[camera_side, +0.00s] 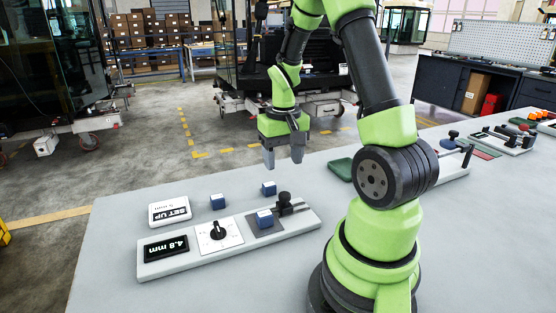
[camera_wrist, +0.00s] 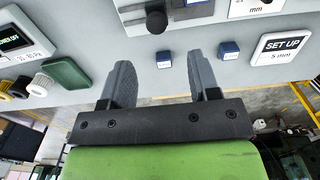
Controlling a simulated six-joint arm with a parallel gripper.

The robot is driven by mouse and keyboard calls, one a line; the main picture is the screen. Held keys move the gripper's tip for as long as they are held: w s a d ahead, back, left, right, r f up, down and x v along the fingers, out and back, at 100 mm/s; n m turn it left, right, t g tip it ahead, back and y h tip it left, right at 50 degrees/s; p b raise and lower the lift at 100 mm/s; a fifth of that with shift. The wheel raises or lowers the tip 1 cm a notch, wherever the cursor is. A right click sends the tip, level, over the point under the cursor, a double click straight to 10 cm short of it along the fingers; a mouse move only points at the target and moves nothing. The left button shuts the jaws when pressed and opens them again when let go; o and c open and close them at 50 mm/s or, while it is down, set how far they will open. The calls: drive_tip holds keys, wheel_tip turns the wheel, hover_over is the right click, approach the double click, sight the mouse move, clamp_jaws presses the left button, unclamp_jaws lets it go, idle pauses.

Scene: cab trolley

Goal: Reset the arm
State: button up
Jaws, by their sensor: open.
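My gripper (camera_side: 284,158) hangs above the far edge of the grey table (camera_side: 120,225), beyond the small blue blocks. Its two grey fingers point down in the side view. In the wrist view my gripper (camera_wrist: 160,85) shows its fingers spread apart, with nothing between them. My green and black arm rises from the right part of the table and bends over to the gripper.
A panel (camera_side: 190,258) carries a "4.8 mm" display, a black knob (camera_side: 217,231) and one blue block (camera_side: 264,218). Two loose blue blocks (camera_side: 218,201) (camera_side: 269,188) and a "SET UP" sign (camera_side: 168,212) lie behind it. A green pad (camera_side: 341,169) lies behind my arm.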

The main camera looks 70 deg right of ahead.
drive_tip(key=s+a+r+n+t+y, duration=0.1)
drive_tip(key=s+a+r+n+t, duration=0.1)
drive_tip(key=a+r, duration=0.6)
drive_tip(key=s+a+r+n+t+y, duration=0.1)
drive_tip(key=s+a+r+n+t, duration=0.2)
drive_tip(key=a+r, duration=0.5)
drive_tip(key=s+a+t, duration=0.1)
drive_tip(key=a+t, duration=0.1)
drive_tip(key=a, duration=0.2)
drive_tip(key=shift+r, duration=0.2)
